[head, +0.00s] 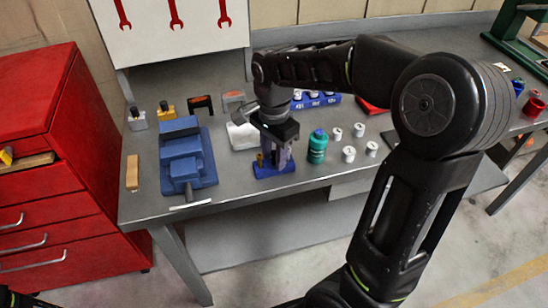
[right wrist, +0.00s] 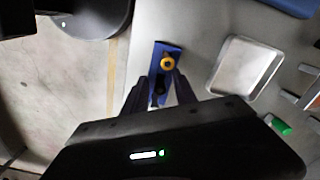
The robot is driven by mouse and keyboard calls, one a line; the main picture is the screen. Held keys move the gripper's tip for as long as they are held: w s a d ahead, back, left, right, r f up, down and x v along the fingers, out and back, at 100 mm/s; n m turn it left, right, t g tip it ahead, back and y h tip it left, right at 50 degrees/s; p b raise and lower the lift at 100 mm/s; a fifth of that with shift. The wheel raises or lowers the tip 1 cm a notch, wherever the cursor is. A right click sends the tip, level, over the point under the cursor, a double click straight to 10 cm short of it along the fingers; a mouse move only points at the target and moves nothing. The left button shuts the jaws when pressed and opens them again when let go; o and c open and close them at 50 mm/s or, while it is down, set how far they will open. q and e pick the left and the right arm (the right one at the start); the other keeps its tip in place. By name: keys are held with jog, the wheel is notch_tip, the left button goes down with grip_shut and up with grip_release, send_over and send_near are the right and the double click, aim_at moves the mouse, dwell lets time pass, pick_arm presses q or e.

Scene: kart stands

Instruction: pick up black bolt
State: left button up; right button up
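A small blue stand (head: 273,171) is near the front edge of the grey workbench, below my right gripper (head: 278,150). A yellow bolt (head: 260,159) stands on its left part. In the right wrist view the blue stand (right wrist: 172,50) carries the yellow bolt (right wrist: 167,64) just beyond the fingertips. A dark upright piece that looks like the black bolt (right wrist: 159,88) is between the fingers of my right gripper (right wrist: 160,92). The fingers look apart, with gaps beside the bolt. In the head view the black bolt is hidden by the gripper.
A blue vise (head: 184,155) stands left of the stand. A teal bottle (head: 317,147) and several small white cylinders (head: 349,154) stand to the right. A pale tray (head: 240,136) lies behind. A red drawer cabinet (head: 60,170) is at the left.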

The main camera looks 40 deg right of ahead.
aim_at(274, 152)
grip_shut()
dwell(0.5)
notch_tip(274, 152, up, 10)
jog(key=shift+r, duration=0.1)
dwell(0.4)
dwell(0.6)
